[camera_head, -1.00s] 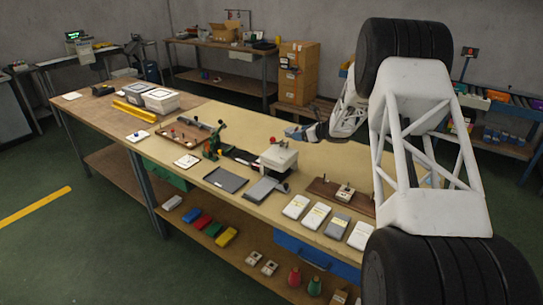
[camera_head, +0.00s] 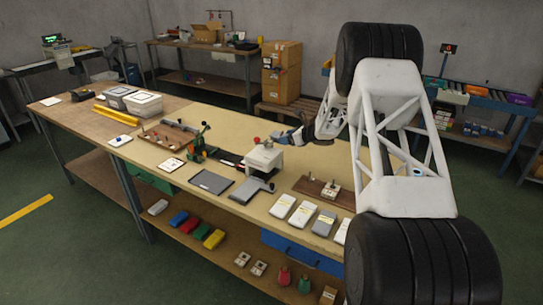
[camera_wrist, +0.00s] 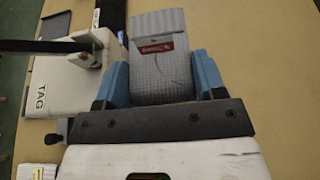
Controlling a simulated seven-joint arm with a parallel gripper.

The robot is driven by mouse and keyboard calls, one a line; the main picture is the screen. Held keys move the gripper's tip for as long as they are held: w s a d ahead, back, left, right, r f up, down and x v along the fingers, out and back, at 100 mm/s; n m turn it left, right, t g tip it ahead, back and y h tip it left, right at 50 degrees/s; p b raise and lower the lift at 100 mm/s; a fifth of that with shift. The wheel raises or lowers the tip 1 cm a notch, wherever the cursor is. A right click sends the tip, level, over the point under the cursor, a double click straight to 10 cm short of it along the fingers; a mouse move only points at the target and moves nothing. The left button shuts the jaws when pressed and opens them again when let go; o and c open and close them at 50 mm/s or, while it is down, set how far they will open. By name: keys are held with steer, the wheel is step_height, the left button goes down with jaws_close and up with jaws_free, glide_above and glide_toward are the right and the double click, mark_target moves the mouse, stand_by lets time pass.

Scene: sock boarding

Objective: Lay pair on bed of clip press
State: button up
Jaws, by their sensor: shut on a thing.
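In the wrist view my gripper (camera_wrist: 163,78) has its two blue fingers closed on a grey sock pair (camera_wrist: 160,58) with a red label. The pair sticks out flat beyond the fingertips. In the head view my gripper (camera_head: 292,136) is over the bench, behind the white tagging machine; the pair is not clear there. A green lever press (camera_head: 197,148), which looks like the clip press, stands left of that machine. A dark strip (camera_head: 230,160) lies between them. I cannot tell the press's bed clearly.
The white machine marked TAG (camera_wrist: 55,88) stands close left of my gripper. Dark grey trays (camera_head: 211,182), white packs (camera_head: 282,206) and a wooden board (camera_head: 322,190) line the front edge. Bare bench top (camera_head: 225,122) lies behind the press.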

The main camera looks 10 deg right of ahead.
glide_above(286, 161)
steer(key=shift+w+d+f, duration=0.15)
steer(key=shift+f, duration=2.6)
steer(key=shift+f, duration=1.9)
steer(key=shift+f, duration=0.1)
steer(key=o, duration=0.9)
steer(key=v, duration=1.2)
